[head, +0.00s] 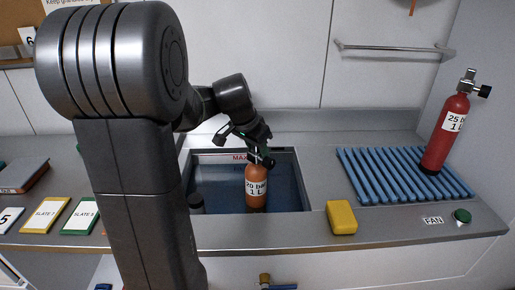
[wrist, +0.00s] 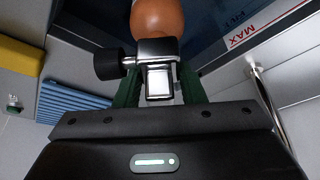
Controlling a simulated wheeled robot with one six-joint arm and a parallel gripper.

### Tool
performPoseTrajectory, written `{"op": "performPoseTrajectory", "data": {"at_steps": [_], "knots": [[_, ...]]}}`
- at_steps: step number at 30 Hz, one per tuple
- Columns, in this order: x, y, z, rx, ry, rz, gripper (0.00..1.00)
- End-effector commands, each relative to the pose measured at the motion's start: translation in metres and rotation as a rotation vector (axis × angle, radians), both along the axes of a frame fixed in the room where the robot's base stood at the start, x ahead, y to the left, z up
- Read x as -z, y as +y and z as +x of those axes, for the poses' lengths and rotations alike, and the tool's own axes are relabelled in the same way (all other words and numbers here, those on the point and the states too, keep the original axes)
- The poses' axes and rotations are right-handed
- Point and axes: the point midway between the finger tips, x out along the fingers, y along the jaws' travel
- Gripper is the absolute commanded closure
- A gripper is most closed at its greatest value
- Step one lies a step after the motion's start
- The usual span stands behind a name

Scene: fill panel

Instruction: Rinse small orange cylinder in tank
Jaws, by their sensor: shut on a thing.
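The small orange cylinder (head: 256,186), with a white label reading 20 bar 1 L, is upright in the tank (head: 222,172), over its right half. Its lower part is darker; I cannot tell whether it touches the tank floor. My gripper (head: 258,150) is above it, shut on the valve at its top. In the wrist view the cylinder's orange shoulder (wrist: 160,17) shows beyond the metal valve (wrist: 157,70), which sits between my green fingers (wrist: 158,88). The tank wall carries a red MAX mark.
A red cylinder (head: 448,128) stands on a blue slatted rack (head: 385,175) at the right. A yellow sponge (head: 341,217) lies by the tank's front right corner. Labelled slates (head: 46,215) lie at the left.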

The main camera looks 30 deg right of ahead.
Motion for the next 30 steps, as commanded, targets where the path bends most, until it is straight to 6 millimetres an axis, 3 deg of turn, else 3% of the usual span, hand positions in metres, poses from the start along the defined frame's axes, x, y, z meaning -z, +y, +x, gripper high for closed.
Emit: {"op": "performPoseTrajectory", "data": {"at_steps": [30], "knots": [[-0.004,-0.02,-0.01,0.0,-0.005,-0.006,1.0]]}}
